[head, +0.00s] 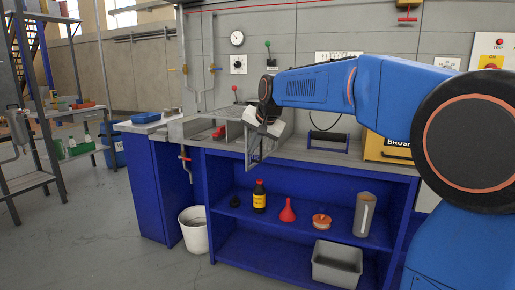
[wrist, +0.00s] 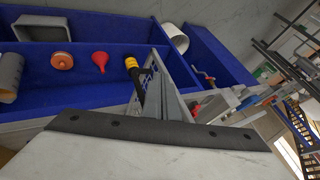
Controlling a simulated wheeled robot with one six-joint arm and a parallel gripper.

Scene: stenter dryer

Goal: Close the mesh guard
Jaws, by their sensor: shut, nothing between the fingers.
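The mesh guard (head: 249,158) is a narrow grey framed panel at the front of the bench, by the grey trough (head: 205,128). It stands swung out toward the front, away from the trough opening. In the wrist view the guard (wrist: 166,78) shows as a slanting grey frame near the middle. My gripper (head: 259,135) is shut and empty, right at the guard's upper part in the head view. It hides part of the panel, and I cannot tell whether they touch. The pale body with a dark strip fills the lower wrist view.
A white bucket (head: 194,230) stands on the floor. A yellow box (head: 388,149) is on the bench at right.

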